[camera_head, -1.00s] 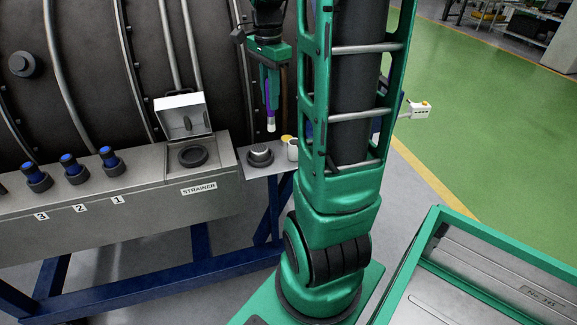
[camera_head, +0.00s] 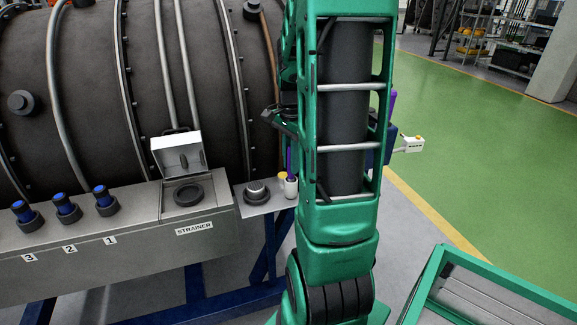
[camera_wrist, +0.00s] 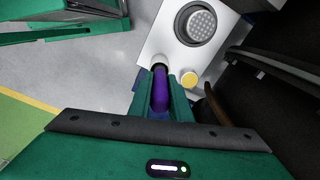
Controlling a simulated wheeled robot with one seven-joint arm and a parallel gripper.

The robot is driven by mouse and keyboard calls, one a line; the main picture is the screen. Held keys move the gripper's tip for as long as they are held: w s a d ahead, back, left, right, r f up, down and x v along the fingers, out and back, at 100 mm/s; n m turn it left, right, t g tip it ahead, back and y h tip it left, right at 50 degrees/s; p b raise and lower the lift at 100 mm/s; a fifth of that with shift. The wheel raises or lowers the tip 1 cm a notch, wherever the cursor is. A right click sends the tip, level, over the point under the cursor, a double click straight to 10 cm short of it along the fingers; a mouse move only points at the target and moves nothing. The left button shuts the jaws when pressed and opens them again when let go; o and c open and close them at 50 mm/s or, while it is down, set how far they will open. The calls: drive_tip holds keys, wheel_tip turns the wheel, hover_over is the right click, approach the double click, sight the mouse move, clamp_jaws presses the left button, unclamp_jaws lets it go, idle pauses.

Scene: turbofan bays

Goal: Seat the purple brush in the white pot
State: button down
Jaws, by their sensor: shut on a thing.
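The purple brush (camera_head: 289,161) stands upright over the white pot (camera_head: 291,189) on the shelf end. Its lower end overlaps the pot's mouth in the head view, and I cannot tell how deep it sits. In the wrist view the brush (camera_wrist: 160,92) lies between the two green fingers of my gripper (camera_wrist: 159,78), which is shut on it. The pot's pale rim (camera_wrist: 160,60) shows just past the fingertips, mostly hidden by brush and fingers. In the head view my arm hides most of the gripper.
A yellow-topped round item (camera_wrist: 188,79) stands close beside the pot. A round dark-rimmed fitting (camera_head: 257,191) is on the same shelf. The strainer box (camera_head: 187,192) has its lid up. Blue-topped plugs (camera_head: 104,200) line the bench further left.

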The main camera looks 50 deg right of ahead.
drive_tip(key=shift+f, duration=0.7)
drive_tip(key=c, duration=1.6)
unclamp_jaws()
drive_tip(key=shift+f, duration=0.1)
drive_tip(key=shift+c, duration=0.2)
